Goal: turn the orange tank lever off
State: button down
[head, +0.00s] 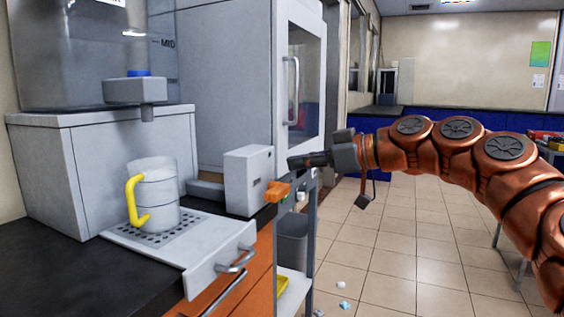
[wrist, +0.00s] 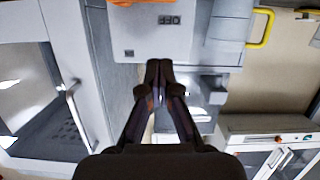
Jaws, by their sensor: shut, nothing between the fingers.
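The orange lever (head: 278,191) sticks out from the lower right side of a light grey box (head: 248,180) beside the tank stand. A sliver of orange lever (wrist: 143,3) shows at the top edge of the wrist view. My gripper (head: 292,163) reaches in from the right, its tips just above and right of the lever in the head view. In the wrist view my gripper (wrist: 158,66) has its dark fingertips together with nothing between them. They appear apart from the lever; contact with the box cannot be told.
A clear jug (head: 157,195) with a yellow handle stands on the perforated tray (head: 205,245) under a spout (head: 135,91). The transparent tank (head: 85,60) is above. A grey cabinet (head: 225,70) rises behind the box. Open tiled floor (head: 405,240) lies to the right.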

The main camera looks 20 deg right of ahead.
jog(key=v, duration=0.4)
jog(key=shift+s+d+p, duration=0.25)
jog(key=shift+p, duration=0.15)
jog(key=shift+r, duration=0.1)
